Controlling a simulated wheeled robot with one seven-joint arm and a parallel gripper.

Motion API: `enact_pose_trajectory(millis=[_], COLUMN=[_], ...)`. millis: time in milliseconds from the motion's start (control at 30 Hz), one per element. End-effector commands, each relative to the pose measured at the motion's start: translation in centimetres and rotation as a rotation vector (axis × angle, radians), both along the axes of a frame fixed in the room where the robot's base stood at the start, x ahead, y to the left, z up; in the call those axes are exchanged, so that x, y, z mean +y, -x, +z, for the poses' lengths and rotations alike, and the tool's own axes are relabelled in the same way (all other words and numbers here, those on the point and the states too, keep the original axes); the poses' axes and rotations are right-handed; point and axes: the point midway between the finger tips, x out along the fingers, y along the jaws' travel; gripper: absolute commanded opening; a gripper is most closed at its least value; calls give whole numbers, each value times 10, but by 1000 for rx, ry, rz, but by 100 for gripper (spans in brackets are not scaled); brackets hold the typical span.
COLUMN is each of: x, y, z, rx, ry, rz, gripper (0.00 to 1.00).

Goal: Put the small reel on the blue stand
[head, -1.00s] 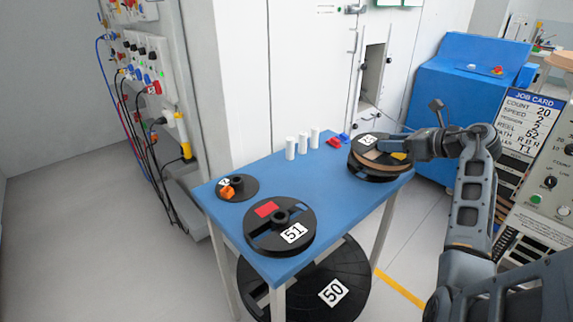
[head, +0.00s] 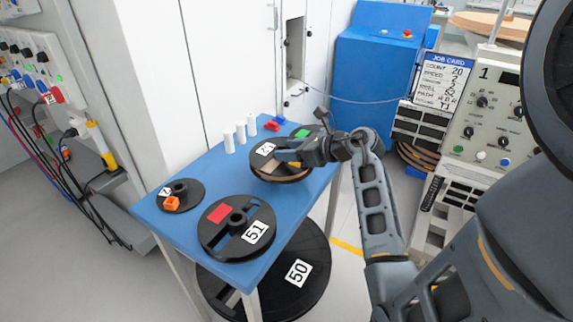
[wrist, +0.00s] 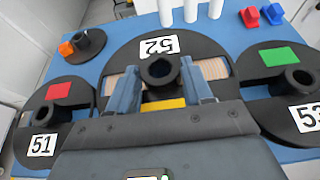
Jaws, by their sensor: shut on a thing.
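A black reel labelled 52 (wrist: 157,45) with a tan winding shows in the wrist view; it also shows in the head view (head: 265,149). My gripper (wrist: 162,88) is shut on its raised hub, one blue-grey finger on each side, and the reel lies flat; it appears raised over the blue table (head: 215,168). In the head view my gripper (head: 290,155) reaches in from the right. A smaller black disc (head: 189,188) with a hub and an orange block (head: 172,203) sits at the table's left corner. Nothing here is clearly marked as the small reel or blue stand.
Reel 51 (head: 228,247) lies at the table's front. Reel 53 (wrist: 290,80), with a green patch, lies at the right, partly hidden in the head view. White cylinders (head: 240,132) stand at the back edge. Reel 50 (head: 310,262) is below. A blue cabinet (head: 375,85) stands behind.

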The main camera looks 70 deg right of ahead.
Motion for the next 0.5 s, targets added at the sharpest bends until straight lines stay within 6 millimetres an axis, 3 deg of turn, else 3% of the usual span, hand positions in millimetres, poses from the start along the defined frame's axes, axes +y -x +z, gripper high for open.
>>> enact_pose_trajectory(millis=[200, 500], x=[12, 12], y=[-3, -3], z=[-9, -44], rx=[-2, -2], ry=[0, 1], rz=[-2, -2], gripper=[3, 3])
